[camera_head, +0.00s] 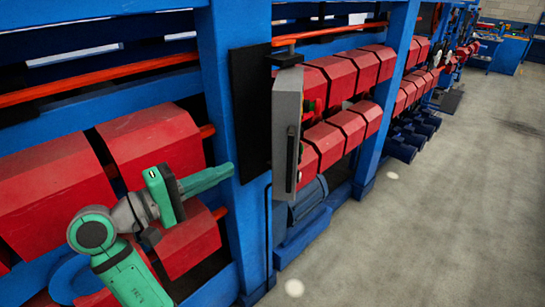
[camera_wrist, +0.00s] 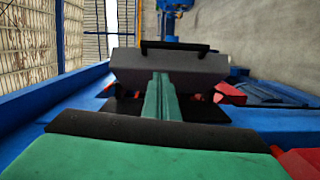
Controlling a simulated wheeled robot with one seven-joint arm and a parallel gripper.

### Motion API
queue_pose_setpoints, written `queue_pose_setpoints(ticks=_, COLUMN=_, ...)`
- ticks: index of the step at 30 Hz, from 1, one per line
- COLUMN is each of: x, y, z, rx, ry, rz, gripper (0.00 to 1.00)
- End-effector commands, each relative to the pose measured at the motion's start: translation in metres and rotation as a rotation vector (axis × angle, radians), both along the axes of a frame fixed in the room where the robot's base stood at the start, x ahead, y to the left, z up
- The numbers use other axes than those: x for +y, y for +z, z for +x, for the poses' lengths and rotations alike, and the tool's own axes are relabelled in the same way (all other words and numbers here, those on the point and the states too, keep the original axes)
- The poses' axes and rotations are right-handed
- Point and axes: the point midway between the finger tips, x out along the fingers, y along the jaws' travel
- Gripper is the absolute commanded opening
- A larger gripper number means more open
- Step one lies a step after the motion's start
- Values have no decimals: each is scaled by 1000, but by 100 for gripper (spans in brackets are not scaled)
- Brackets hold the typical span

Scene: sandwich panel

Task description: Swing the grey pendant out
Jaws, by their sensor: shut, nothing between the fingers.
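The grey pendant (camera_head: 287,115) is a tall box hanging from a dark bracket (camera_head: 285,58) beside a blue post. A black bar handle (camera_head: 291,158) is on its face. In the wrist view the pendant (camera_wrist: 190,66) lies across the middle, with its handle (camera_wrist: 175,46) beyond it. My gripper (camera_head: 230,169) is shut and empty, its green fingers pointing right, at the post's left edge in the head view. In the wrist view the closed fingers (camera_wrist: 160,78) overlap the pendant's near side. I cannot tell whether they touch it.
The blue post (camera_head: 229,95) carries a black plate (camera_head: 250,105) behind the pendant. Red blocks (camera_head: 150,140) and orange bars (camera_head: 100,77) fill the blue frame on both sides. The grey floor (camera_head: 440,200) to the right is open.

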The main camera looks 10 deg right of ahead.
Motion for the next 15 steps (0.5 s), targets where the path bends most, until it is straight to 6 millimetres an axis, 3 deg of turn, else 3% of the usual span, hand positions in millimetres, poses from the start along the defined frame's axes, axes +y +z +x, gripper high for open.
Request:
queue_pose_setpoints(ticks=7, x=-1, y=1, z=7, rx=82, ry=-5, rz=-48, gripper=0)
queue_pose_setpoints(ticks=15, x=-39, y=1, z=27, rx=78, ry=-7, rz=-46, gripper=0)
